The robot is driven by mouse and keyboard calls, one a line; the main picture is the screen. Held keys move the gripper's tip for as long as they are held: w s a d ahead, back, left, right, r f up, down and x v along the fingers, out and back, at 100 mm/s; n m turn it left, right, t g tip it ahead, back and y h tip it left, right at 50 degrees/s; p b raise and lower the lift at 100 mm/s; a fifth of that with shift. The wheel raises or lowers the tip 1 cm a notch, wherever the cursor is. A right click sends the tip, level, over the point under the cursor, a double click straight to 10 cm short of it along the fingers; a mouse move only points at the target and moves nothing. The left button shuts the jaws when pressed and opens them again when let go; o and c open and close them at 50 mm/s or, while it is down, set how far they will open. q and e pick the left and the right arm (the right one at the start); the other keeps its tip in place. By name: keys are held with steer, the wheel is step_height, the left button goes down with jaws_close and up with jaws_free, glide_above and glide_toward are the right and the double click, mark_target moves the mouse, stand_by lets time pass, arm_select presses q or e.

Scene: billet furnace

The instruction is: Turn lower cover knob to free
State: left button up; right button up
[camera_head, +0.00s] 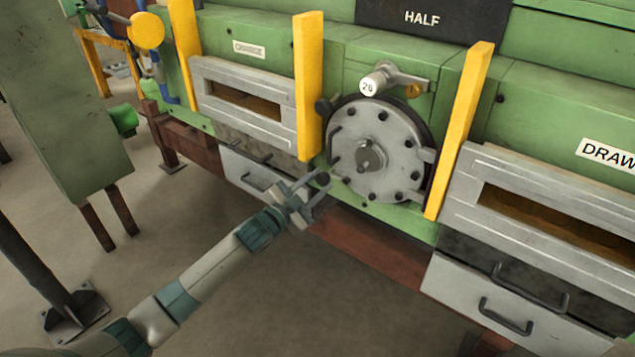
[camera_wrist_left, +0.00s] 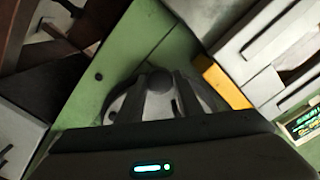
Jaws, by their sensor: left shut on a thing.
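The round grey cover (camera_head: 350,132) with a ring of dark bolts sits on the green furnace front. The lower cover knob (camera_head: 323,177) is a small dark ball at the cover's lower left edge. My left gripper (camera_head: 317,184) reaches it from the lower left and is shut on it. In the left wrist view the knob (camera_wrist_left: 160,80) shows as a round dark end between the two fingers, partly hidden by them, with the cover behind. Another dark knob (camera_head: 322,105) sits at the cover's upper left. My right gripper is not in view.
Yellow uprights (camera_head: 308,85) and (camera_head: 464,130) flank the cover. A handle marked 20 (camera_head: 377,82) sits above it. Grey drawers with dark handles (camera_head: 505,316) lie at lower right. A green post (camera_head: 65,110) stands at left. The floor in front is clear.

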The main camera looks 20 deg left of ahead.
arm_select(q)
steer(key=shift+m, duration=1)
steer(key=m, duration=0.3)
steer(key=shift+m, duration=0.3)
steer(key=m, duration=0.3)
steer(key=shift+p, duration=0.35)
steer(key=shift+m, duration=1.3)
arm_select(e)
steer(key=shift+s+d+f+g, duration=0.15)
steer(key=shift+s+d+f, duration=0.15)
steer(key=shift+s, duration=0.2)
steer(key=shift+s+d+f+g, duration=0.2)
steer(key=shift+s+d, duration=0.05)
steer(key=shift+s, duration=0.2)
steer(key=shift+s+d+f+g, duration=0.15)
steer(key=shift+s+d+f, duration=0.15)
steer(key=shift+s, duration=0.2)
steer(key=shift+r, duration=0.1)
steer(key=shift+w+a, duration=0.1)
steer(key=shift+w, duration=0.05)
arm_select(q)
steer(key=o, duration=1.1)
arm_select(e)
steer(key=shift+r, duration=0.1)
